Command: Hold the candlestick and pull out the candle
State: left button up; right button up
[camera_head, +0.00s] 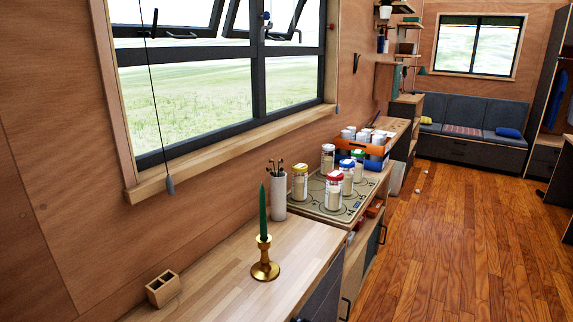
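A brass candlestick (265,270) stands upright on the wooden counter (225,270) near the bottom middle of the head view. A dark green candle (263,212) stands upright in its top cup. The candle's lower end is hidden inside the cup. Neither of my grippers shows in this view, and nothing touches the candlestick or the candle.
A small wooden box (163,288) sits left of the candlestick. A pale utensil cylinder (278,196) stands behind it. Several jars (334,190) stand on a hob (318,205), with an orange crate (365,146) beyond. The wooden floor (450,240) at right is mostly clear.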

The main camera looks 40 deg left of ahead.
aim_at(263, 214)
jog(key=i+u, duration=0.4)
jog(key=i+l+u, duration=0.15)
jog(key=u, duration=0.3)
jog(key=i+l+u, duration=0.2)
jog(key=u, duration=0.2)
jog(key=i+l+u, duration=0.2)
jog(key=l+u, duration=0.2)
